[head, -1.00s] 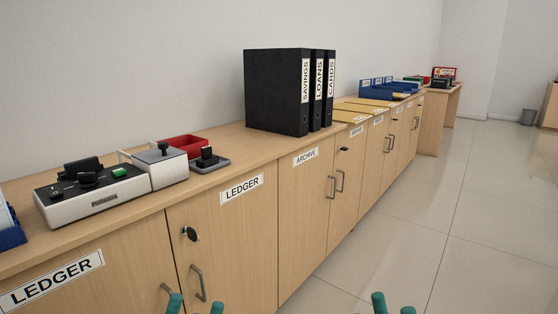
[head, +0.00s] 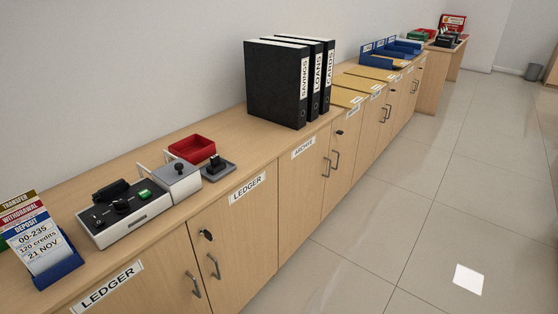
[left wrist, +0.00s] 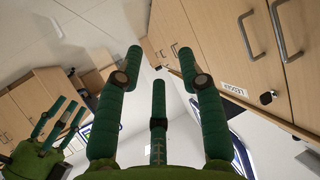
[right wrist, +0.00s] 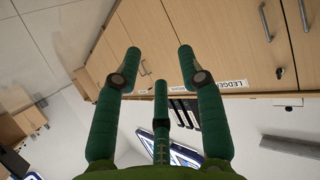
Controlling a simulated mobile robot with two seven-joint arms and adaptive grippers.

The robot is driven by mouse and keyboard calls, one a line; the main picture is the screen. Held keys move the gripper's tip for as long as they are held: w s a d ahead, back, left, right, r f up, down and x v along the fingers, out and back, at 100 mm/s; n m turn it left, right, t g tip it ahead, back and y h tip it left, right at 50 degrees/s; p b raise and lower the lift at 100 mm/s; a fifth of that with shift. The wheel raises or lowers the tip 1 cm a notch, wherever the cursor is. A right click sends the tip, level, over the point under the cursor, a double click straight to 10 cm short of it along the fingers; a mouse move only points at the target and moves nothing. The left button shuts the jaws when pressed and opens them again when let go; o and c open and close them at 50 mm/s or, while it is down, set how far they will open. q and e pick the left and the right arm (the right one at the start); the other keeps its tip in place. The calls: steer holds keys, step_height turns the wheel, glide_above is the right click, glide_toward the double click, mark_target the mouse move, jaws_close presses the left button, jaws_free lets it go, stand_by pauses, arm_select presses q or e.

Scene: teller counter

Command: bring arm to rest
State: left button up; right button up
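My left gripper (left wrist: 160,62) is open in the left wrist view, its green fingers spread with nothing between them. My right gripper (right wrist: 160,60) is open and empty in the right wrist view. It also shows at the left edge of the left wrist view (left wrist: 55,125), fingers spread. Neither gripper is in the head view. Both wrist views show wooden cabinet doors with handles beyond the fingers, with no visible contact.
A long wooden counter (head: 242,130) runs along the wall, bearing a slip holder (head: 62,265), a grey machine (head: 125,212), a red tray (head: 192,149), black binders (head: 275,85), yellow folders (head: 345,97) and blue trays (head: 375,55). The tiled floor (head: 400,220) at right is clear.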

arm_select(q)
steer(key=s+a+f+g+y+p, duration=0.1)
steer(key=s+a+f+g+p, duration=0.1)
steer(key=s, duration=0.8)
steer(key=s+a+f+n+g+y+p, duration=0.1)
steer(key=s+a+g+p, duration=0.3)
steer(key=s, duration=0.6)
steer(key=s+a+f+g+y+p, duration=0.1)
steer(key=s+a+f+g+p, duration=0.2)
steer(key=s, duration=0.7)
steer(key=g+p, duration=0.2)
steer(key=p, duration=0.1)
steer(key=shift+s+a+f, duration=0.2)
steer(key=shift+a+f, duration=0.1)
steer(key=shift+a, duration=0.1)
arm_select(e)
steer(key=s+d+f+g+h, duration=0.1)
steer(key=s+d+f+g, duration=0.1)
steer(key=s, duration=0.8)
steer(key=s+d+f+m+g+h, duration=0.1)
steer(key=s+d+g, duration=0.3)
steer(key=s, duration=0.6)
steer(key=s+d+f+g+h, duration=0.1)
steer(key=s+d+f+g, duration=0.2)
steer(key=s, duration=0.7)
steer(key=shift+s+d+f+g, duration=0.2)
steer(key=shift+d+f+g, duration=0.15)
steer(key=shift+g, duration=0.75)
